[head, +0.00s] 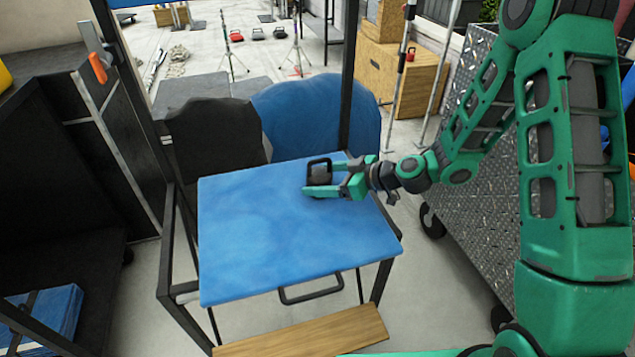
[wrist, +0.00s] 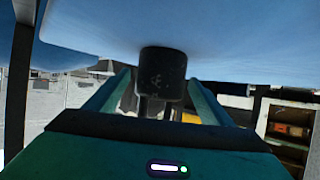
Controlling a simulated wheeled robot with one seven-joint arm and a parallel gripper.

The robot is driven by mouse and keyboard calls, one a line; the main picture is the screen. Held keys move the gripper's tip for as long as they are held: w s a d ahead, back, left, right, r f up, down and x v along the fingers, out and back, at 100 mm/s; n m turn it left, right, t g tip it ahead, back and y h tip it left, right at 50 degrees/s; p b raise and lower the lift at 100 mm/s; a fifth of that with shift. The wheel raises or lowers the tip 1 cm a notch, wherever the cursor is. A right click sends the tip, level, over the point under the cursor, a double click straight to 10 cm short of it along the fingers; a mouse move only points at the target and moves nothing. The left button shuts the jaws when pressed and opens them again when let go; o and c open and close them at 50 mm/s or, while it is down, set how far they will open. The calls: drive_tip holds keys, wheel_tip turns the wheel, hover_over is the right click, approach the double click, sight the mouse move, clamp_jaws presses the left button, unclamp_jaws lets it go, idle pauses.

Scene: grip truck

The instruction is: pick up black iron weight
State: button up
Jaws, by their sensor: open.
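The black iron weight (head: 319,174) stands near the back right edge of the blue-topped table (head: 275,235). It has a dark body and a loop handle. My gripper (head: 328,178) reaches in from the right at table level, its green fingers open on either side of the weight. In the wrist view, the picture is upside down: the weight (wrist: 162,72) appears between the two fingers, with the blue table top (wrist: 235,40) above it. I cannot tell whether either finger touches the weight. Part of its lower body is hidden by the near finger in the head view.
A blue rounded seat (head: 320,110) and a black one (head: 215,130) stand behind the table. A metal cabinet (head: 480,190) is close on the right. A wooden board (head: 305,333) lies in front. Most of the table top is clear.

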drive_tip(key=shift+w+a+f, duration=0.25)
drive_tip(key=shift+a, duration=0.15)
clamp_jaws()
drive_tip(key=shift+r, duration=0.2)
drive_tip(key=shift+r, duration=0.1)
